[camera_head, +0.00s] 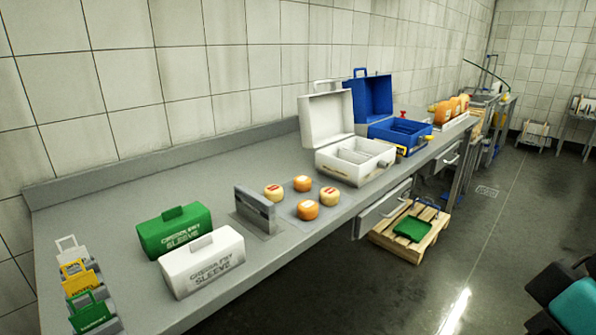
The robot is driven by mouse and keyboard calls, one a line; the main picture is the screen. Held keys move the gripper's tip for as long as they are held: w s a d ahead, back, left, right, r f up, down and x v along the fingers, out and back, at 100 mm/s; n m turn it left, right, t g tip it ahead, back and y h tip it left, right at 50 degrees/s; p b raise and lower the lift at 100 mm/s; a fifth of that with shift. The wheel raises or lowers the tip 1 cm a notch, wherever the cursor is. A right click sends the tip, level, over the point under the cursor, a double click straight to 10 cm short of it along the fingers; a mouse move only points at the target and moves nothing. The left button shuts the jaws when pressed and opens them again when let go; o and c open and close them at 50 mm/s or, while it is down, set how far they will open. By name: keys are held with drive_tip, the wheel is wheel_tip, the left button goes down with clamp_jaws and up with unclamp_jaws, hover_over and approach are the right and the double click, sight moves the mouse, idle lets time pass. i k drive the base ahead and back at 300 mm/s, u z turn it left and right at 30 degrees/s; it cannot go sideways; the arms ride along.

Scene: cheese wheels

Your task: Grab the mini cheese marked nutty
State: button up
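Several mini cheeses stand on a grey mat (322,224) on the counter. Two are pale yellow with red marks on top: one at the back left (274,192) and one at the right (329,195). Two are orange with pale labels: one at the back (302,184) and one at the front (307,210). The markings are too small to read, so I cannot tell which cheese is marked nutty. The cheeses stand apart from each other. I do not see my gripper.
A grey upright holder (255,210) stands left of the cheeses. Green (175,231) and white (202,263) sleeve boxes stand further left. Open white (357,160) and blue (400,131) cases stand to the right. A pallet (410,236) lies on the floor beside the counter.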

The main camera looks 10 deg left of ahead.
sight(302, 184)
drive_tip(key=u, duration=0.6)
drive_tip(key=i, duration=1.55)
drive_tip(key=u, duration=0.7)
